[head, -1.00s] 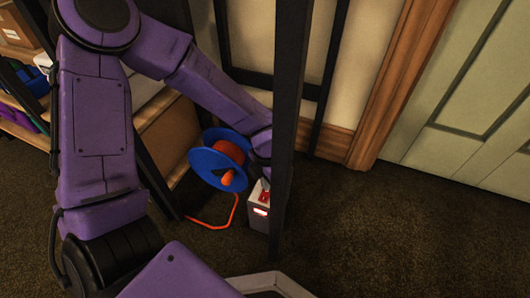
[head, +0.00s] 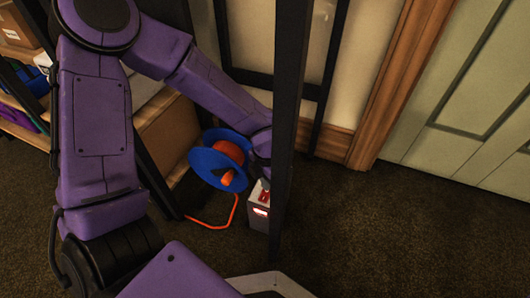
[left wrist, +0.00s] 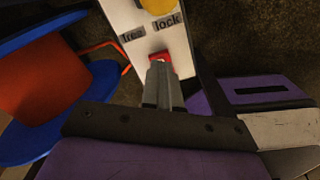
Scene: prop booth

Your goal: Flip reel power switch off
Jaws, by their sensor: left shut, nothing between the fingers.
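The cable reel (head: 206,167) has blue discs and orange cable and stands on the floor beside a small grey box (head: 258,217). The red switch (head: 264,196) is on top of this box. In the left wrist view the pale panel (left wrist: 178,48) carries the labels "free" and "lock" and a yellow part (left wrist: 158,6) at the top edge. The red switch (left wrist: 160,57) shows just beyond my left gripper (left wrist: 160,74). That gripper is shut and empty, its tips at or very near the switch; contact is unclear. The switch's position is partly hidden by the fingers. My right gripper is out of view.
A black upright post (head: 287,120) stands in front of my left wrist and the box's right side. Shelves with cardboard boxes (head: 168,135) are at the left. Dark carpet (head: 370,225) is clear at the right, before a green door (head: 465,95).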

